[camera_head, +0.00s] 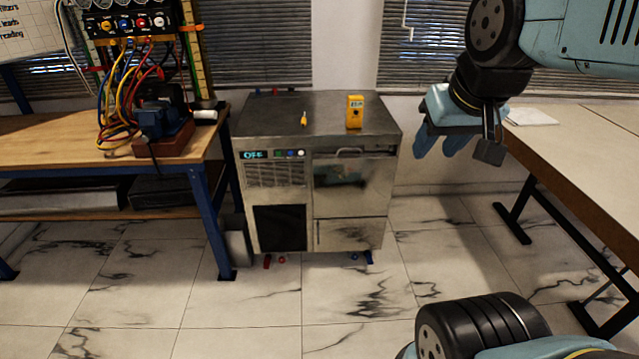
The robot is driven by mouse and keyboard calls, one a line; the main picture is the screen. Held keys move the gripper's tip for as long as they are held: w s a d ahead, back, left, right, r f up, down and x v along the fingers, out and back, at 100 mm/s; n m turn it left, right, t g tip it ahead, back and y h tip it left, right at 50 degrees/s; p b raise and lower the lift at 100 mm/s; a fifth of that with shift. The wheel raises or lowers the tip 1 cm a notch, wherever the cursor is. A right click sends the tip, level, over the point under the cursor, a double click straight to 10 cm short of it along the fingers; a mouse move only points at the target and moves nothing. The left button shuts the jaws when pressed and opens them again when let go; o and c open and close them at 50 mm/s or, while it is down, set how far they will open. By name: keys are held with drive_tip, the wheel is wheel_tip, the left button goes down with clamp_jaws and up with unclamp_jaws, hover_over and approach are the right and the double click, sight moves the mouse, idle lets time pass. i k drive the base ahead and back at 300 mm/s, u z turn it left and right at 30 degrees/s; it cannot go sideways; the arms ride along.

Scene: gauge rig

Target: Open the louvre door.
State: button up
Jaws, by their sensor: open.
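A steel cabinet (352,226) stands on the floor between the two benches. On its front left, a slatted louvre panel (275,174) sits under a small display reading OFF, with a dark panel (280,228) below it. At the front right is a door with a bar handle (362,151) along its top, and a smaller panel (350,234) beneath. I cannot tell for sure which part is the louvre door; no front panel looks visibly open. My gripper (456,148) is open and empty, in the air to the right of the cabinet, apart from it.
A yellow meter (355,112) and a small yellow item (304,118) are on the cabinet top. A wooden bench (60,146) with a cabled rig stands close on the left. A pale table (585,150) is at right. The tiled floor before the cabinet is clear.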

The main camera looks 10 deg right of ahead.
sight(286, 173)
drive_tip(key=z, duration=0.15)
drive_tip(key=i, duration=1)
drive_tip(key=u, duration=0.1)
